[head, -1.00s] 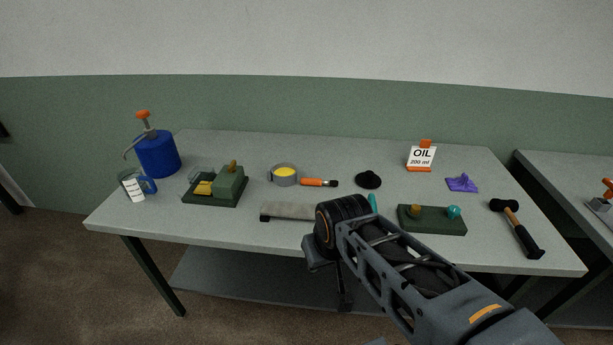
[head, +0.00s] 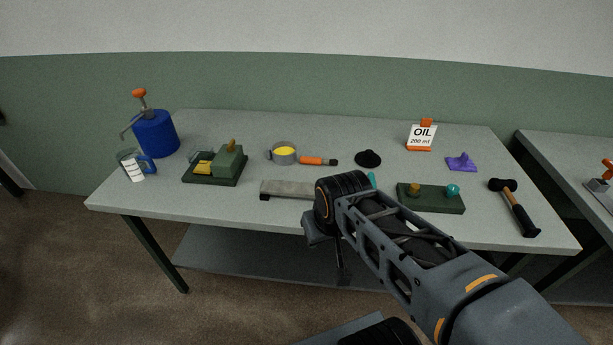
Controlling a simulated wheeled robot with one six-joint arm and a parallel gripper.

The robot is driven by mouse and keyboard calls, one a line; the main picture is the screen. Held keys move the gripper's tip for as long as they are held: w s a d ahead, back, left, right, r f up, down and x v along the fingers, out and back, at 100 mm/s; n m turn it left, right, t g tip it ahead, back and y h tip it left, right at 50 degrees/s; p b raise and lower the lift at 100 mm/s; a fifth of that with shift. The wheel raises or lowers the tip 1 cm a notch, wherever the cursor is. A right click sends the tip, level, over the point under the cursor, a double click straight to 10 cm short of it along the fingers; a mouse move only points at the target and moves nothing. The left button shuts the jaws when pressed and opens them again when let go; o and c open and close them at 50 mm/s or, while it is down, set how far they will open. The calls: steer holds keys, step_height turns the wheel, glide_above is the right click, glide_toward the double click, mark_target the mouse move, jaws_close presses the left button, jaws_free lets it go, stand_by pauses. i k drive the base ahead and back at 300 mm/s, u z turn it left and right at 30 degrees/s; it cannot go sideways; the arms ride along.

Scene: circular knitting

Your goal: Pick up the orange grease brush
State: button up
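The orange grease brush (head: 312,161) lies flat on the grey table, its dark bristle end pointing right. It lies just right of a round grey tin (head: 283,154) with yellow contents. My arm reaches in from the lower right, and its wrist covers part of the table's front edge. My gripper (head: 341,272) hangs below the wrist in front of the table edge, apart from the brush. Its fingers are small and dark here, and I cannot make out whether they are open.
Near the brush are a black knob-like piece (head: 368,158), a grey bar (head: 287,190) and a green block with knobs (head: 430,198). A green fixture (head: 215,167), blue can (head: 155,134) and jug (head: 131,165) stand left. An oil sign (head: 421,136), purple piece (head: 461,162) and hammer (head: 514,208) are right.

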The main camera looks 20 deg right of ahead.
mark_target(304, 160)
steer(key=z, duration=0.05)
steer(key=k, duration=0.5)
steer(key=u, duration=0.6)
steer(key=i, duration=1.35)
steer(key=z, duration=1.05)
